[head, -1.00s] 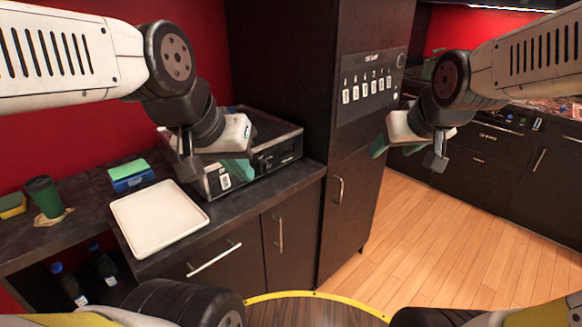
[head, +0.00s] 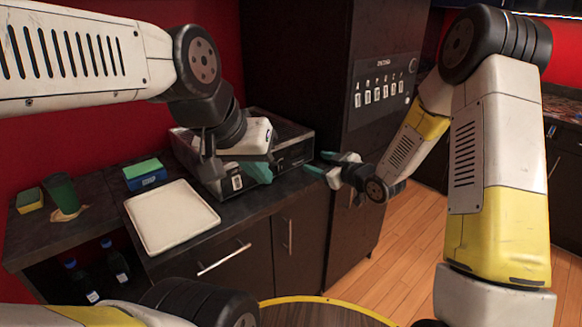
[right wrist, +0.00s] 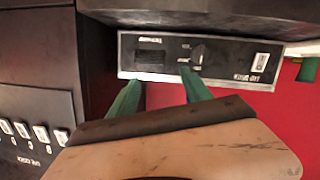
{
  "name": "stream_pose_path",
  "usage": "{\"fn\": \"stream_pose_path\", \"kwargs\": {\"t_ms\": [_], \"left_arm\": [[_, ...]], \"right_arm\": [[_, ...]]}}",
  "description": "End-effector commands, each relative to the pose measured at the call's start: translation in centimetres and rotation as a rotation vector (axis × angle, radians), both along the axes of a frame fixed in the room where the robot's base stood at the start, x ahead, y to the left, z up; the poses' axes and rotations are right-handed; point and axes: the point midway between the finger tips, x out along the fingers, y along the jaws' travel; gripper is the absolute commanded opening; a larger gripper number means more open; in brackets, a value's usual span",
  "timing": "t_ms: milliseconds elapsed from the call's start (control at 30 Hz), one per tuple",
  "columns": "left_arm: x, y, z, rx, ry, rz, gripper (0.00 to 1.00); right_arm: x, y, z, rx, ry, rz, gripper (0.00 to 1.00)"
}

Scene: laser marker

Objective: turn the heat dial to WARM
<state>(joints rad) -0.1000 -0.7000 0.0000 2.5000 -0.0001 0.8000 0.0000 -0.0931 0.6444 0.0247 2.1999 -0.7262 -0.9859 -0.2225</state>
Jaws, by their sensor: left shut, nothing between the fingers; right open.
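The machine (head: 295,150), a dark box with a glassy top, stands on the counter. Its front panel (right wrist: 225,70) appears upside down in the right wrist view, with a dark round dial (right wrist: 200,53). Small marks sit beside the dial; I cannot read its setting. My right gripper (head: 327,166) is open, just off the machine's right front. In the right wrist view its green fingers (right wrist: 160,92) point at the panel, one just below the dial, apart or touching I cannot tell. My left gripper (head: 258,172) is shut and empty before the machine's left part, hiding some of the front.
A white tray (head: 172,218) lies on the counter left of the machine. A blue-green box (head: 145,175), a green cup (head: 63,192) and a yellow-green sponge (head: 30,200) stand farther left. A tall dark cabinet (head: 300,60) with a switch panel (head: 380,92) rises right of the machine.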

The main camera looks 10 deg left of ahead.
Motion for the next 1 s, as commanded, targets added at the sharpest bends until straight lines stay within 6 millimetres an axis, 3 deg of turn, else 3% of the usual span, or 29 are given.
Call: {"fn": "stream_pose_path", "kwargs": {"t_ms": [33,133,400,800,1000], "left_arm": [[0.0,0.0,0.0,0.0,0.0,0.0,0.0],[0.0,0.0,0.0,0.0,0.0,0.0,0.0],[0.0,0.0,0.0,0.0,0.0,0.0,0.0],[0.0,0.0,0.0,0.0,0.0,0.0,0.0],[0.0,0.0,0.0,0.0,0.0,0.0,0.0]], "right_arm": [[-0.6,1.5,-1.9,0.038,-0.011,0.047,0.58],[-1.8,3.6,-3.7,0.118,-0.046,0.12,0.58],[-3.6,5.8,-5.3,0.227,-0.089,0.198,0.58],[-0.5,10.5,-5.3,0.229,-0.091,0.197,0.58],[0.5,11.9,-5.3,0.227,-0.091,0.196,0.58]]}}
